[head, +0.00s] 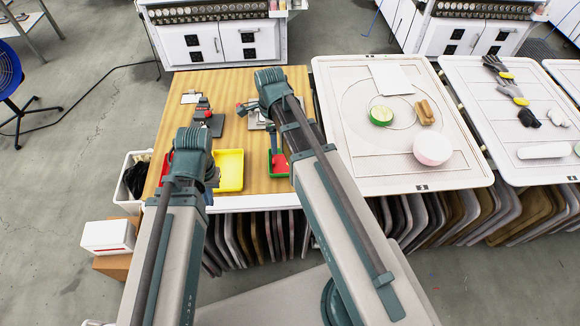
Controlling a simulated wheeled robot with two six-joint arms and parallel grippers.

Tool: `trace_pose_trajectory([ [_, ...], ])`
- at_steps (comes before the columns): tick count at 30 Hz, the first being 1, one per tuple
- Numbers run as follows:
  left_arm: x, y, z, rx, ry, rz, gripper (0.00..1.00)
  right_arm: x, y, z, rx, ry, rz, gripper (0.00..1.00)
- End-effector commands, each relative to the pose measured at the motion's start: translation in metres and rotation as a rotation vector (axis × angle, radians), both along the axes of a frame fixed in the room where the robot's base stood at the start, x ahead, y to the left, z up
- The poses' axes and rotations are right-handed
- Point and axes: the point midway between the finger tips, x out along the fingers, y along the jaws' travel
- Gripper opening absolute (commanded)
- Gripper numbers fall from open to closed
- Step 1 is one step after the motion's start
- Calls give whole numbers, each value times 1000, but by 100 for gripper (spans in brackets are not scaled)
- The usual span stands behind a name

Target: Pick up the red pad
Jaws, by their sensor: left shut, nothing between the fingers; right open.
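A small red pad (280,163) shows at the front right of the wooden table (232,85), in a green tray (271,171) partly covered by my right arm. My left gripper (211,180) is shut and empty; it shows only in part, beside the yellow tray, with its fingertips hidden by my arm. My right gripper (272,138) is open and also mostly hidden behind its arm, near the green tray. I cannot tell whether it touches the pad. Another red part (167,163) shows left of my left arm; its shape is mostly hidden.
A yellow tray (230,170) stands between my arms. Small red and grey items (204,113) lie further back. A white panel table (395,177) with a pink bowl (432,148), a green round container (381,115) and a tan block (425,112) stands to the right. A white bin (127,197) stands left.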

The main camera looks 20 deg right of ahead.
Motion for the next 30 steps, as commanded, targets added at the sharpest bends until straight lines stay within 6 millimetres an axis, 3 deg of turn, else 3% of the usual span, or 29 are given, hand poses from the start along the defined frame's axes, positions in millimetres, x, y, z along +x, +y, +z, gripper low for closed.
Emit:
trace_pose_trajectory([
  [1, 0, 0, -15, 0, 0, 0, 0, 0, 0, -15, 0, 0, 1, 65],
  [9, 0, 0, -52, 0, 0, 1, 0, 1, 0, -52, 0, 0, 1, 65],
  [22, 0, 0, -64, 0, 0, 2, 0, 2, 0, -64, 0, 0, 1, 65],
  [30, 0, 0, -94, 0, 0, 2, 0, 9, 0, -94, 0, 0, 1, 65],
])
